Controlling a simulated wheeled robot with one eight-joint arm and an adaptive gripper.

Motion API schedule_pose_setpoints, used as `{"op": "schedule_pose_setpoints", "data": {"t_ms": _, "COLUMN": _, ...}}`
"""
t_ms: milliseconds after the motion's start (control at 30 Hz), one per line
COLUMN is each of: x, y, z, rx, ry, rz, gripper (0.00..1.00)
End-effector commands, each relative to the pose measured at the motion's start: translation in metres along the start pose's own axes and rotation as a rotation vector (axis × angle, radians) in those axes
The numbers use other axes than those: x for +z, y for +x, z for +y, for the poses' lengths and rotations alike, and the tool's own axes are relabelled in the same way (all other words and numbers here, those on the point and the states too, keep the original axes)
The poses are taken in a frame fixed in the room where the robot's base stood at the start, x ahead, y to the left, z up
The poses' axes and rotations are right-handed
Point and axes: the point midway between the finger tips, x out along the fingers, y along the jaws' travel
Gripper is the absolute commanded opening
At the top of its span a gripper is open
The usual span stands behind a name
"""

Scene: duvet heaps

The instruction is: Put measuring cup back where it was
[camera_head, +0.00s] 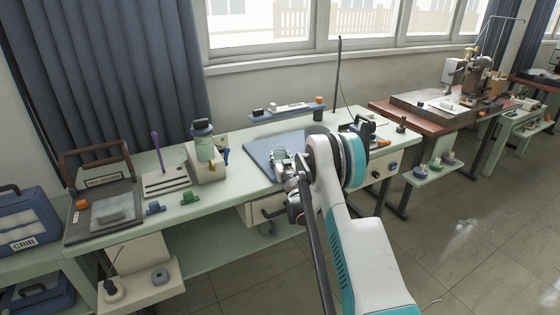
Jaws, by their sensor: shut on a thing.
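My gripper (285,168) is over the front part of the pale green workbench (235,185), by the blue-grey mat (262,152). It is shut on a small pale greenish thing (280,154), which looks like the measuring cup. My arm and gripper hide part of it, and its shape is too small to make out fully. I cannot tell whether it touches the mat or is held above it.
A grey-green device with a dark top (205,150) stands left of the mat. Blue (155,208) and green (190,198) small pieces lie near the front edge. A blue shelf (285,110) with small items is behind.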

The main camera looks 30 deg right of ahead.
Motion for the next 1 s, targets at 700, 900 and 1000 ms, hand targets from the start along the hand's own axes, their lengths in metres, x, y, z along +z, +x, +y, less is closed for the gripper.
{"op": "schedule_pose_setpoints", "data": {"t_ms": 700, "x": -0.001, "y": 0.0, "z": 0.0, "rx": 0.0, "ry": 0.0, "rz": 0.0, "gripper": 0.6}}
{"op": "schedule_pose_setpoints", "data": {"t_ms": 900, "x": -0.003, "y": -0.025, "z": 0.0, "rx": 0.0, "ry": 0.001, "rz": 0.0, "gripper": 0.6}}
{"op": "schedule_pose_setpoints", "data": {"t_ms": 1000, "x": -0.004, "y": -0.046, "z": 0.001, "rx": 0.001, "ry": 0.0, "rz": 0.0, "gripper": 0.6}}
